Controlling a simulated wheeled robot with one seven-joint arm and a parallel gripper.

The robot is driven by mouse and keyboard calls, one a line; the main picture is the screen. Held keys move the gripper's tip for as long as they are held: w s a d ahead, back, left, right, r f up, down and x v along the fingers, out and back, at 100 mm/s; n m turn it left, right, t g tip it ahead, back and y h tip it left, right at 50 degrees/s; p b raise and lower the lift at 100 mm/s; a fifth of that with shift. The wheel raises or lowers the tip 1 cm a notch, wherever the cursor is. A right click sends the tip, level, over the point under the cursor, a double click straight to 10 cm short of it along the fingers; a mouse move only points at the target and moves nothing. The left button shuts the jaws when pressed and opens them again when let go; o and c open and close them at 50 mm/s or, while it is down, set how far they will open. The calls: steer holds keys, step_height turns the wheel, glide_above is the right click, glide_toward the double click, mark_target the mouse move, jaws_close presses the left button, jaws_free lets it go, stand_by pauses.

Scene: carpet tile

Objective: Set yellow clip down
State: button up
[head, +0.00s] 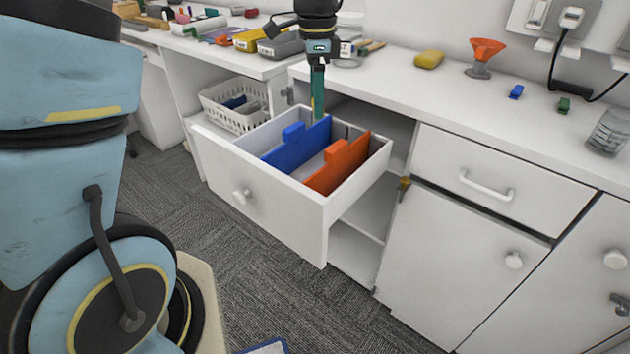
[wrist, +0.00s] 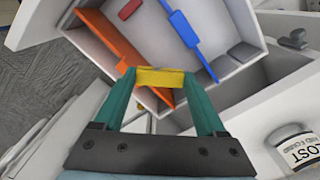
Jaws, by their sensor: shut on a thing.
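My gripper (head: 317,112) points down over the back of the open white drawer (head: 265,222). In the wrist view, my gripper (wrist: 160,79) has its green fingers shut on the yellow clip (wrist: 161,77), held crosswise between the tips. Only a thin yellow sliver of the clip shows in the head view. The drawer holds a blue divider (head: 291,148) and an orange divider (head: 336,167). The wrist view shows the clip in front of the drawer's back part, near the orange divider (wrist: 117,42); its exact height is unclear.
A white basket (head: 232,118) stands left of the drawer. The counter carries a blue clip (head: 516,92), a green clip (head: 563,105), an orange funnel (head: 485,52) and a yellow sponge-like block (head: 429,59). A red piece (wrist: 130,10) lies inside the drawer.

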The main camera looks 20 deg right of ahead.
step_height(320, 180, down, 18)
steer(key=p, duration=0.2)
steer(key=shift+r+p, duration=0.15)
steer(key=shift+p, duration=0.25)
steer(key=o, duration=1.4)
step_height(320, 180, up, 12)
steer(key=shift+s+b, duration=0.1)
steer(key=shift+b, duration=1.05)
steer(key=shift+r, duration=0.1)
